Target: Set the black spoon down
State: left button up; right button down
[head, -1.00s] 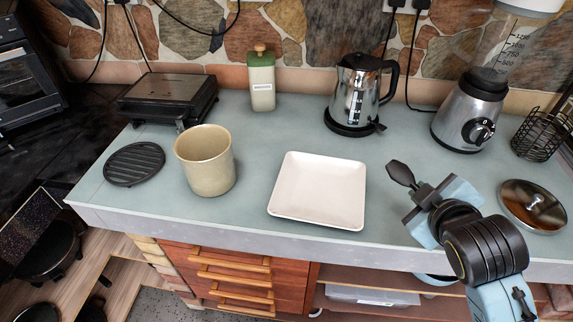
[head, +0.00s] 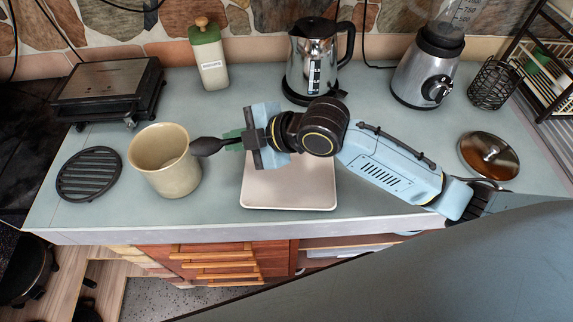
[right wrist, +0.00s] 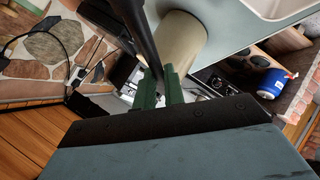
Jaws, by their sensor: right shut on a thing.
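The black spoon (head: 208,146) is held in my right gripper (head: 235,140), its dark bowl pointing left. My right gripper is shut on it above the back left part of the square white plate (head: 290,190). The spoon's bowl overlaps the right rim of the beige mug (head: 168,170) in the head view; I cannot tell whether they touch. In the right wrist view the spoon (right wrist: 138,28) runs up from between the green fingers (right wrist: 162,88), beside the mug (right wrist: 180,42). The gripper and arm hide the plate's back part. My left gripper is not in view.
A round black trivet (head: 89,174) lies left of the mug. A grill (head: 110,90), a green-topped canister (head: 209,58), a kettle (head: 318,65) and a blender (head: 427,75) stand along the back. A lid (head: 488,156) lies at right. The counter's front edge is close to the plate.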

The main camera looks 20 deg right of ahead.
send_over(244, 178)
notch_tip(244, 178, down, 6)
jog(key=shift+s+r, duration=0.1)
jog(key=shift+r, duration=0.15)
jog(key=shift+f+b, duration=0.35)
jog(key=shift+f, duration=1.95)
jog(key=shift+f, duration=0.1)
jog(key=c, duration=1.9)
grip_release()
jog(key=shift+f, duration=0.1)
jog(key=shift+c, duration=0.2)
jog(key=o, duration=0.5)
jog(key=shift+c, duration=0.2)
jog(key=shift+r, duration=0.25)
jog(key=v, duration=1.2)
